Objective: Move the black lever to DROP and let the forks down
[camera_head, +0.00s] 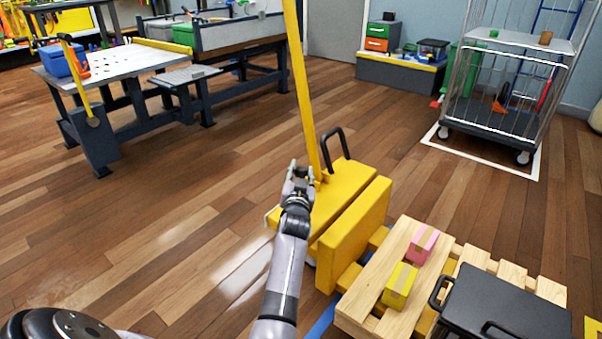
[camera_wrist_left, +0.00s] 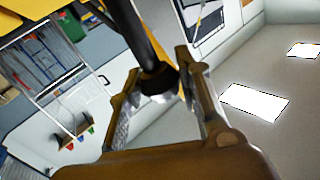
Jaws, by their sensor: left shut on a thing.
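A yellow pallet jack (camera_head: 345,215) stands in the middle of the head view, with a tall yellow tiller bar (camera_head: 302,85) rising from it and a black loop (camera_head: 333,150) beside the bar. My left gripper (camera_head: 299,175) is at the foot of the tiller. In the left wrist view the fingers of this gripper (camera_wrist_left: 160,90) are closed around the end of the black lever (camera_wrist_left: 150,62). The lever is hard to make out in the head view, and its DROP marking is not readable. The forks are mostly hidden under the wooden pallet (camera_head: 392,250). My right gripper is out of view.
The pallet carries a pink box (camera_head: 423,243), a yellow box (camera_head: 400,285) and a black case (camera_head: 505,310). A wire cage trolley (camera_head: 500,85) stands at the back right. A workbench (camera_head: 125,62) stands at the left. The wooden floor left of the jack is clear.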

